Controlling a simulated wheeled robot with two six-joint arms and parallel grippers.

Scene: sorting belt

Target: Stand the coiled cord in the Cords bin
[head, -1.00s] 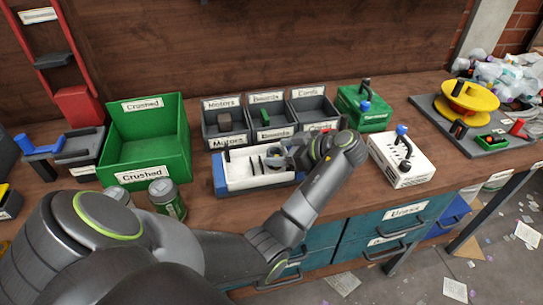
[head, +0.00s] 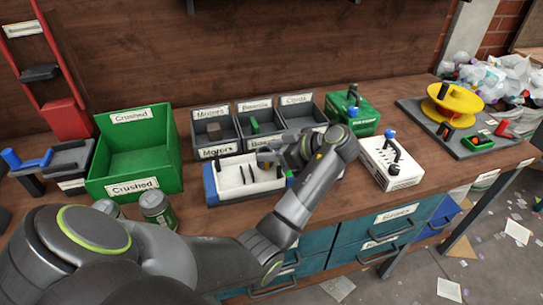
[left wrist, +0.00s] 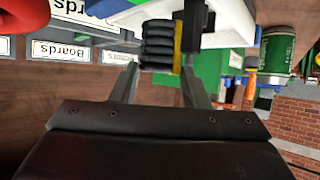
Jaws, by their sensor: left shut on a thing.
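The coiled cord (left wrist: 158,45) is a stack of black loops with a yellow band at one side. In the left wrist view it sits between the fingers of my left gripper (left wrist: 161,72), which is shut on it. In the head view my left gripper (head: 264,154) is above the back right part of a white and blue tray (head: 214,189), and the cord is hard to make out there. The Cords bin (head: 298,101) is the rightmost of three grey bins, behind and to the right of my gripper. My wrist hides its front. My right gripper is not in view.
The Motors bin (head: 211,113) and Boards bin (head: 254,106) stand left of the Cords bin and hold small parts. A green box (head: 352,114) and a white box (head: 390,165) stand to the right. A green Crushed bin (head: 133,188) and cans (head: 158,210) are left.

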